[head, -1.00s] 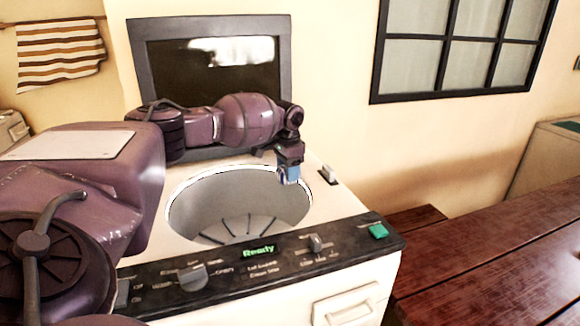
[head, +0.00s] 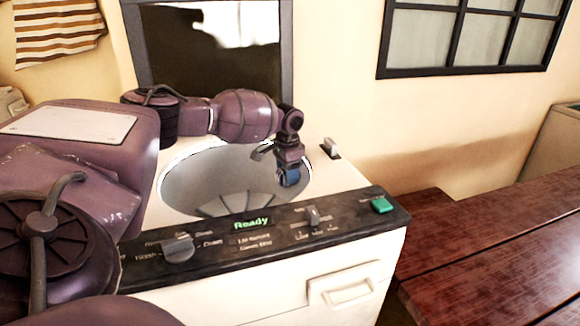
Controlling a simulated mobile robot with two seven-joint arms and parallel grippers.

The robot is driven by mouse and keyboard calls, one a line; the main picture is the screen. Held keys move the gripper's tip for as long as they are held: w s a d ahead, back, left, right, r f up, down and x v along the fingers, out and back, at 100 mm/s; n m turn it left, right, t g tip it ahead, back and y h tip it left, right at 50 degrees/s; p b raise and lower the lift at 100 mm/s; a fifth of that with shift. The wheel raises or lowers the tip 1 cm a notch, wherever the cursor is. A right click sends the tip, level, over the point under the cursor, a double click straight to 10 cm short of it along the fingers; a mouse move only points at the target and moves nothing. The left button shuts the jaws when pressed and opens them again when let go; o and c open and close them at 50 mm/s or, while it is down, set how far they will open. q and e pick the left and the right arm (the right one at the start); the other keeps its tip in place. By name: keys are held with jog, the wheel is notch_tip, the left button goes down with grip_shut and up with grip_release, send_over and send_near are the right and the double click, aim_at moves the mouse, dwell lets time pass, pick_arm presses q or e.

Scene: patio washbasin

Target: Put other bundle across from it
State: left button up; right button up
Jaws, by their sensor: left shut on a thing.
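My left arm comes in from the left over a top-loading washer with its lid up. My left gripper (head: 290,180) points down over the right side of the open drum (head: 215,182). It is shut on a small blue bundle (head: 291,174), which shows only partly between the fingers. The drum is a grey round tub with dark ribs at its bottom. No other bundle shows in the visible part of the drum; the arm and the front rim hide some of it. My right gripper is out of view.
The front control panel (head: 345,216) has knobs, a green button (head: 381,205) and a lit "Ready" display (head: 251,223). The raised lid (head: 215,45) stands behind. A small latch (head: 331,148) sits right of the drum. A dark red wooden table (head: 490,245) stands at the right.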

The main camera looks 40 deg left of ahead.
pick_arm(q)
notch_tip(320, 180, down, 10)
jog(key=b, duration=0.4)
jog(key=shift+f, duration=0.1)
jog(key=shift+f+b, duration=0.3)
jog(key=shift+f, duration=1.25)
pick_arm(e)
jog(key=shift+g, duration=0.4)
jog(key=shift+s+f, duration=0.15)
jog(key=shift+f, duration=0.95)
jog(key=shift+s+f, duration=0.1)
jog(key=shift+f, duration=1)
pick_arm(q)
jog(key=o, duration=1.1)
notch_tip(320, 180, up, 10)
jog(key=shift+f+p, duration=0.15)
jog(key=shift+p, duration=0.95)
jog(key=shift+r, duration=0.5)
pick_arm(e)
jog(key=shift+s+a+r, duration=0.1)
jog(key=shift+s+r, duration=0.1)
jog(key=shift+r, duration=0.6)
